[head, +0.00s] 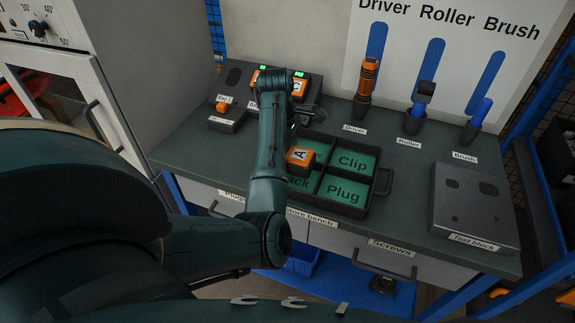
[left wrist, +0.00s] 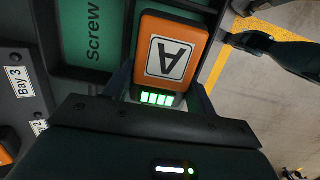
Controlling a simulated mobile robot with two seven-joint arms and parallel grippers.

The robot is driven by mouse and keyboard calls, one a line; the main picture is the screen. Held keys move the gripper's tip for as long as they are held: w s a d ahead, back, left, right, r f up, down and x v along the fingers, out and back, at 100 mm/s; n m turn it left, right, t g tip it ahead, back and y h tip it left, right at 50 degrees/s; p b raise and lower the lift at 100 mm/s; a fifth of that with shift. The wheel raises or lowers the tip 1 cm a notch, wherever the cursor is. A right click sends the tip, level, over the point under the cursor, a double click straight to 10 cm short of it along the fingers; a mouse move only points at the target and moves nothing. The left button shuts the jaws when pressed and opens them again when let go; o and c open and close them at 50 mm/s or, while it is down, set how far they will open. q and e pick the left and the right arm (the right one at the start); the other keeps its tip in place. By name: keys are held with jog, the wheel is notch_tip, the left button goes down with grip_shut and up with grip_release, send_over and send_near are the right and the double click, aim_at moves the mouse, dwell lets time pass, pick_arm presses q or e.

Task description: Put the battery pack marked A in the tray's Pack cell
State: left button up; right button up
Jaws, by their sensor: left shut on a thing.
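The battery pack marked A (head: 300,156) is orange with a white label, and its label and lit green bars show in the left wrist view (left wrist: 170,50). My left gripper (head: 298,142) is shut on it, with a finger on each side in the left wrist view (left wrist: 164,92). The pack is over the left part of the dark tray (head: 378,206), at the Pack cell (head: 300,184), whose label it partly covers. I cannot tell how high it is above the cell floor. The Screw cell (left wrist: 88,32) lies beside it. My right gripper is out of view.
The Clip (head: 353,163) and Plug (head: 344,191) cells look empty. A charging dock (head: 236,76) with orange packs and a bay block (head: 227,118) stand behind left. Driver (head: 367,80), roller (head: 421,97) and brush (head: 478,116) stand behind; a test block (head: 475,205) is at right.

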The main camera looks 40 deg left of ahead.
pick_arm(q)
jog(key=shift+s+f, duration=0.1)
jog(key=shift+f, duration=1.7)
jog(key=shift+f, duration=0.1)
jog(key=o, duration=1.1)
jog(key=r, duration=0.7)
jog(key=a+r, duration=0.1)
jog(key=r, duration=0.2)
jog(key=shift+s+r, duration=0.1)
jog(key=shift+r, duration=0.05)
jog(key=shift+s+a+r, duration=0.1)
jog(key=shift+a+r, duration=0.1)
jog(key=shift+r, duration=0.7)
